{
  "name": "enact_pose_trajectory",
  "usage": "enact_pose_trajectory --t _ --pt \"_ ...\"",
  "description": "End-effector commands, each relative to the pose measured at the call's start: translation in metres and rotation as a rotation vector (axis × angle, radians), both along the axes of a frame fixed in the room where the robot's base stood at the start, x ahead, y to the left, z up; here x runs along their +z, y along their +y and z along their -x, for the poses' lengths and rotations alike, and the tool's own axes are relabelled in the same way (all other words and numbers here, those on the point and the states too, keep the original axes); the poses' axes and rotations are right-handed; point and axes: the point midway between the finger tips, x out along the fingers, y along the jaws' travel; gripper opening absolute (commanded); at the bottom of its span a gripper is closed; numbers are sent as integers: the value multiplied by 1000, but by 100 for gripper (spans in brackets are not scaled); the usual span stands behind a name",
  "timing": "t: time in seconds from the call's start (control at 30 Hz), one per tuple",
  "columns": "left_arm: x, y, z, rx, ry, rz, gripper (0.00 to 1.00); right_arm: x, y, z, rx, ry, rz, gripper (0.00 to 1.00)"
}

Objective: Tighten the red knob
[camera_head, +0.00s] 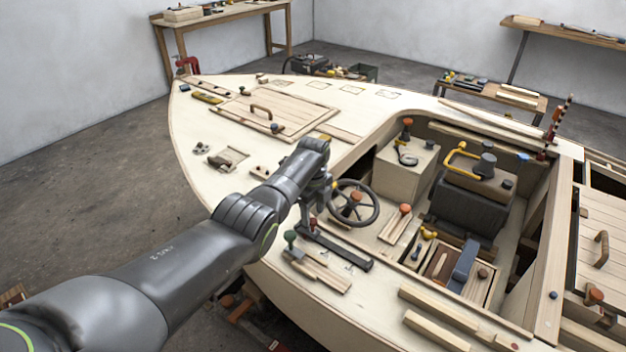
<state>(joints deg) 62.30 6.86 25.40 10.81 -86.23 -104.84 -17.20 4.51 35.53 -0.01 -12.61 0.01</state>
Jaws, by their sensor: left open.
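A small red knob (313,223) shows on the hull's side deck, just below my left gripper (309,210), beside the dark steering wheel (374,207). My left arm reaches in from the lower left, and its gripper points down at the knob. The gripper is open; its fingers are small and partly hidden by the wrist, so I cannot tell whether they touch the knob or stand around it. My right gripper is not in view.
A green knob (290,236) and a dark bar (337,248) are close by on the deck. Orange-red knobs (405,209) stand in the cockpit. Wood strips (437,331) lie on the near deck.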

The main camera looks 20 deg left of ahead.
Motion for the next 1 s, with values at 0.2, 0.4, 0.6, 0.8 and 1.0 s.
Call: enact_pose_trajectory --t 0.2,0.4,0.6,0.8,1.0 --pt "42 1 -1 1 -6 -1 46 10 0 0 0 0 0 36" --pt "87 0 -1 -1 -8 0 46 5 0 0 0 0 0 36" --pt "130 1 -1 1 -7 -2 46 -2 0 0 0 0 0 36" --pt "155 0 -1 0 -4 0 46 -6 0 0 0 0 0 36" --pt "161 0 0 0 -4 -1 46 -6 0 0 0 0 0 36"
